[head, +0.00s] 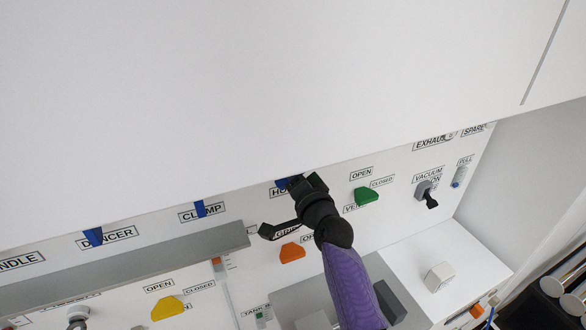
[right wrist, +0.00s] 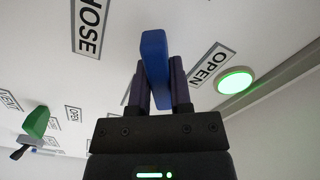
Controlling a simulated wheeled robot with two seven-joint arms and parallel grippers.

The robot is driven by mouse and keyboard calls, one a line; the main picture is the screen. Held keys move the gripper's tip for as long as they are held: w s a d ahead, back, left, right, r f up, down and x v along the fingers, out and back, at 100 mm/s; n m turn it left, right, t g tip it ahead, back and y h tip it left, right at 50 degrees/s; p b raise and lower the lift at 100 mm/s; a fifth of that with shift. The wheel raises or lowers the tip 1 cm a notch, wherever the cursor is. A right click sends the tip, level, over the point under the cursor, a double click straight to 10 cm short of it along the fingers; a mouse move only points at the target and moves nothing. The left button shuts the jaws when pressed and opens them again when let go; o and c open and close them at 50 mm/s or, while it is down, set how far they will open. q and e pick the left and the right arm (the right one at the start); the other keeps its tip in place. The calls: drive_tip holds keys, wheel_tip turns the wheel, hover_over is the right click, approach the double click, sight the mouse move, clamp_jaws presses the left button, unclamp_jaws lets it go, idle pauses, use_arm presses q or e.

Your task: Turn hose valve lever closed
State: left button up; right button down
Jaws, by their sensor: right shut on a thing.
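The blue hose valve lever (right wrist: 154,55) stands between the two fingers of my right gripper (right wrist: 160,88) in the right wrist view, and the gripper is shut on it. The HOSE label (right wrist: 90,25) is to its left and the OPEN label (right wrist: 208,66) to its right. In the head view my right gripper (head: 300,186) reaches up to the white panel and covers most of the lever; a bit of blue (head: 282,183) shows at its left. The closed label is not readable behind the fingers. My left gripper is not in view.
A lit green round lamp (right wrist: 235,81) is right of the lever. A green knob (head: 366,196), an orange knob (head: 292,253) and a grey vacuum switch (head: 423,190) are nearby on the panel. Blue levers for dancer (head: 93,237) and clamp (head: 199,208) are left. A grey ledge (head: 150,266) juts out below.

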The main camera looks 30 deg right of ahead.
drive_tip(key=m+p, duration=0.1)
drive_tip(key=m, duration=0.2)
drive_tip(key=shift+r+m, duration=0.1)
drive_tip(key=shift+m, duration=0.2)
drive_tip(key=shift+m+p, duration=0.35)
drive_tip(key=shift+m, duration=1.05)
drive_tip(key=c, duration=0.5)
unclamp_jaws()
drive_tip(key=shift+c, duration=0.2)
drive_tip(key=shift+s, duration=0.1)
drive_tip(key=s, duration=0.9)
drive_tip(key=shift+s+a+p, duration=0.3)
drive_tip(key=shift+s, duration=0.05)
